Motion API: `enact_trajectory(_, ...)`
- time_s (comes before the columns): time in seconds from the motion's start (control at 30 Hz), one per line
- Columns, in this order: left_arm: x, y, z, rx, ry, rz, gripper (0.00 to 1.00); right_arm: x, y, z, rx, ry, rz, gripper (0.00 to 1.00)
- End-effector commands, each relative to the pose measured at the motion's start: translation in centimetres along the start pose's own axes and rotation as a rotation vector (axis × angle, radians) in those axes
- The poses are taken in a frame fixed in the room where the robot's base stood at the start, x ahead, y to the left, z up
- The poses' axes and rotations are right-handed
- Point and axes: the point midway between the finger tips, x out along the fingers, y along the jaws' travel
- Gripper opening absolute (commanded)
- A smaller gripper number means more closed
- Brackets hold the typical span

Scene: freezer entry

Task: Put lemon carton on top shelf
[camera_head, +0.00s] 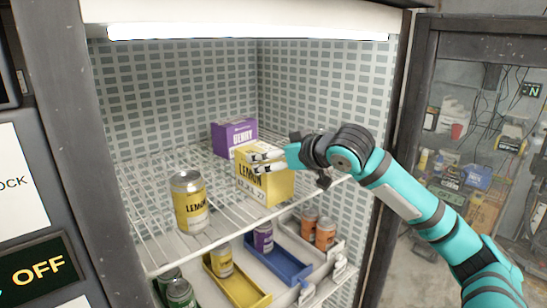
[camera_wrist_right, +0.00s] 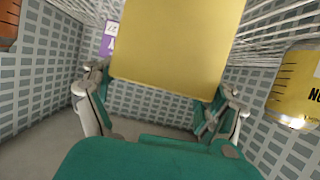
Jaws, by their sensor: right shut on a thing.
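The yellow lemon carton (camera_head: 268,188) is inside the freezer at the level of the wire top shelf (camera_head: 232,216), toward its right side. My right gripper (camera_head: 266,159) reaches in from the right and is shut on the carton's upper part. In the right wrist view the carton (camera_wrist_right: 178,50) fills the space between the fingers. I cannot tell whether the carton's base touches the shelf wires. My left gripper is not in view.
A purple berry carton (camera_head: 234,138) stands behind the lemon carton. A yellow lemon can (camera_head: 189,203) stands front left on the shelf. Below are a yellow bin (camera_head: 245,291) and a blue bin (camera_head: 290,268) with cans. The glass door (camera_head: 480,150) stands open at right.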

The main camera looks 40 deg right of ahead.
Motion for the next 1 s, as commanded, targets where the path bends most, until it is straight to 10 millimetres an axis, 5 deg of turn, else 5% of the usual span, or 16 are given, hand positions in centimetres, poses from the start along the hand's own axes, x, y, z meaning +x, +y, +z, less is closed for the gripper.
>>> enact_trajectory(0.03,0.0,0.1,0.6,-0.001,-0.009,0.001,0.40,-0.1,0.0,-0.2,0.000,0.006,0.000,0.27)
enact_trajectory(0.07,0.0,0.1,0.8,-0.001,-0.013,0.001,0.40,0.0,0.0,0.1,0.001,-0.001,-0.001,0.87)
enact_trajectory(0.17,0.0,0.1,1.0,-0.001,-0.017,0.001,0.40,0.0,0.0,0.1,0.001,-0.002,-0.001,1.00)
enact_trajectory(0.57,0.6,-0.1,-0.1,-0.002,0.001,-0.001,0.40,-0.6,0.1,0.2,0.001,0.000,0.001,1.00)
enact_trajectory(1.0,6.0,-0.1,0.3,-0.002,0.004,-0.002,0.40,-8.9,0.0,0.6,-0.002,0.000,0.003,1.00)
